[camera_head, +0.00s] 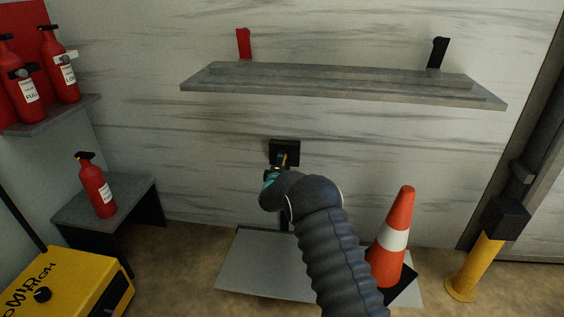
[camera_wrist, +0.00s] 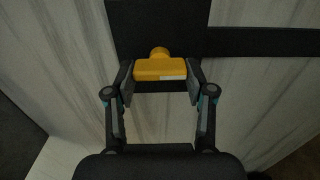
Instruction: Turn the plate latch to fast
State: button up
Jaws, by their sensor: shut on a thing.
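The latch is a yellow T-shaped handle (camera_wrist: 160,69) on a black box, seen in the wrist view at upper middle. Its crossbar lies level across that picture, with a small pale mark on its lower right. My gripper (camera_wrist: 160,83) has its two fingers at the crossbar's left and right ends and is shut on it. In the head view, the black box (camera_head: 292,146) is on the wall below the shelf. My gripper (camera_head: 276,172) reaches up to it there, and only a sliver of the yellow handle shows past my wrist. Any fast or slow marking is not readable.
A grey plate (camera_head: 245,270) lies on the floor below the box. An orange cone (camera_head: 402,215) and a yellow post (camera_head: 473,268) stand at right. A fire extinguisher (camera_head: 97,190) stands on a stool at left. A grey shelf (camera_head: 340,88) is above.

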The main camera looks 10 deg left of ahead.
dwell(0.4)
jog(key=o, duration=1.2)
jog(key=shift+a, duration=0.1)
jog(key=shift+c, duration=0.2)
jog(key=s, duration=1.2)
jog(key=shift+a, duration=0.1)
